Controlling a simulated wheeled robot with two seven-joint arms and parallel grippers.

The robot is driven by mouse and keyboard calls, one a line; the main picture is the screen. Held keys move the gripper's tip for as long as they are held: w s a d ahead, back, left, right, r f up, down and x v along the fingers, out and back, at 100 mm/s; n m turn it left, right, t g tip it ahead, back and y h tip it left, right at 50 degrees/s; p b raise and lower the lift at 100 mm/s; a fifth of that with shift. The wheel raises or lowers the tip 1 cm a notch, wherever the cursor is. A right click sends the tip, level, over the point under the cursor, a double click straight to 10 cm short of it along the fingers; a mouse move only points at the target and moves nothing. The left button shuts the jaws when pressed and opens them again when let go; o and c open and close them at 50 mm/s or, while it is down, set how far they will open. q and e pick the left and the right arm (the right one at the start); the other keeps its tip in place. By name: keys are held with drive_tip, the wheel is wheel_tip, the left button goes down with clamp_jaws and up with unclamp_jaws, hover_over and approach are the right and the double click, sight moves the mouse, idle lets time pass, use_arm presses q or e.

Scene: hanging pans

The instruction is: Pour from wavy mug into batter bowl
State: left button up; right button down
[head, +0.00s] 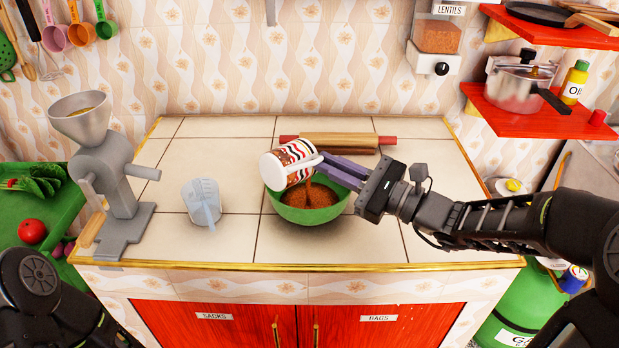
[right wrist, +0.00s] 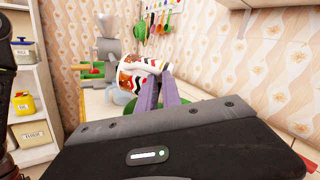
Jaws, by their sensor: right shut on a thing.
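The wavy mug (head: 284,163) is white with red, black and brown wavy bands. My right gripper (head: 330,168) is shut on it from the right and holds it tilted over the batter bowl. The green batter bowl (head: 309,215) stands on the tiled counter and holds brown-orange contents (head: 312,194). A brown-orange streak hangs between the mug and the bowl's contents. In the right wrist view the mug (right wrist: 140,72) lies tilted beyond the fingers, and only a little of the bowl's green shows. My left gripper is not in view; part of my left arm shows at lower left.
A clear measuring jug (head: 202,204) stands left of the bowl. A grey grinder (head: 103,170) stands at the counter's left. A rolling pin (head: 338,140) lies behind the bowl. The counter's front right and the tiles between jug and bowl are free.

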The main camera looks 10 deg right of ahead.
drive_tip(key=shift+w+d+f+m+t, duration=0.1)
drive_tip(key=shift+w+d+m+t, duration=0.15)
drive_tip(key=shift+m, duration=0.65)
drive_tip(key=shift+w+d+m+t, duration=0.15)
drive_tip(key=shift+d+m+t, duration=0.15)
drive_tip(key=shift+m, duration=0.6)
idle(0.4)
drive_tip(key=shift+d+m, duration=0.15)
drive_tip(key=shift+m, duration=0.15)
drive_tip(key=shift+n, duration=0.4)
idle(0.4)
drive_tip(key=shift+s+a, duration=0.1)
drive_tip(key=shift+a, duration=0.15)
